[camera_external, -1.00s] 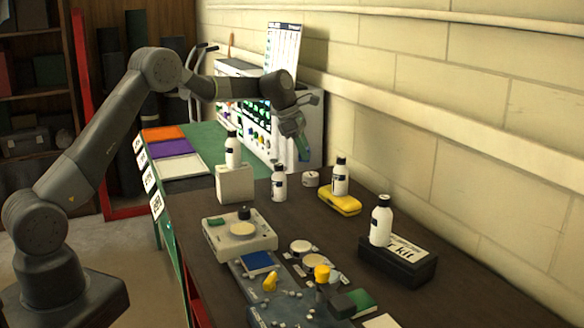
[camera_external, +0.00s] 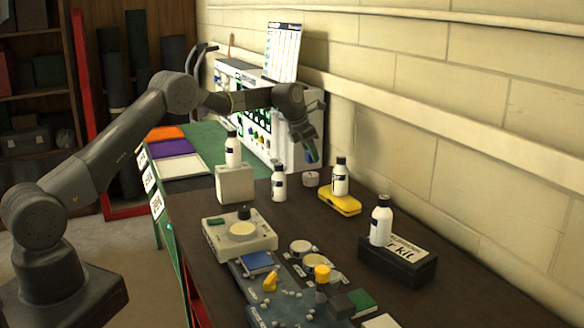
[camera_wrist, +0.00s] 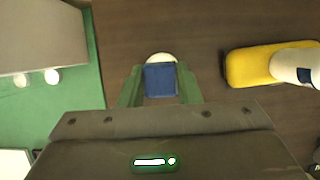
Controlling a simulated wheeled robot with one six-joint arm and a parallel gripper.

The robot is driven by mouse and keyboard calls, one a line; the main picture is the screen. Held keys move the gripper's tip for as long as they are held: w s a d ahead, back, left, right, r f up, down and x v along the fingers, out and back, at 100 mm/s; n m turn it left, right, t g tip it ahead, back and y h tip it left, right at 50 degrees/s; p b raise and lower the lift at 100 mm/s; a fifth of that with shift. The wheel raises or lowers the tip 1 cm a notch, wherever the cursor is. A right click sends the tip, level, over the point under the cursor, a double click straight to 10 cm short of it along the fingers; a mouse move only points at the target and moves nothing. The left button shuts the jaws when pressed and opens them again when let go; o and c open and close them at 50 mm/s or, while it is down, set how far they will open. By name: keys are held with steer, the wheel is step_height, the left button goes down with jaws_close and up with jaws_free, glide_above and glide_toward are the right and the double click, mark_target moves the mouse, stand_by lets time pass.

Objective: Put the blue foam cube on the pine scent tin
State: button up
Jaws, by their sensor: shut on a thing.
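My gripper (camera_external: 310,158) is above the far part of the dark bench. In the wrist view its green fingers (camera_wrist: 160,76) are shut on the blue foam cube (camera_wrist: 161,82), one on each side. A small round pale tin (camera_external: 311,179) stands on the bench below the gripper. In the wrist view this tin (camera_wrist: 160,57) shows only as a pale edge beyond the cube, which hides the rest. The cube is apart from the tin, in the air. I cannot read the tin's label, so I cannot tell its scent.
A white bottle (camera_external: 279,183) stands left of the tin. Another bottle (camera_external: 340,178) stands on a yellow sponge (camera_external: 341,203) to its right. A white-fronted cabinet (camera_external: 303,130) is behind. More tins (camera_external: 300,246) and small parts crowd the near bench.

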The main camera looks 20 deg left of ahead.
mark_target(310, 162)
steer(key=shift+f+p, duration=0.3)
steer(key=shift+f, duration=1.75)
steer(key=o, duration=0.9)
steer(key=shift+o, duration=0.2)
steer(key=shift+r, duration=0.2)
steer(key=b+v, duration=0.2)
steer(key=v, duration=1)
steer(key=shift+f, duration=0.1)
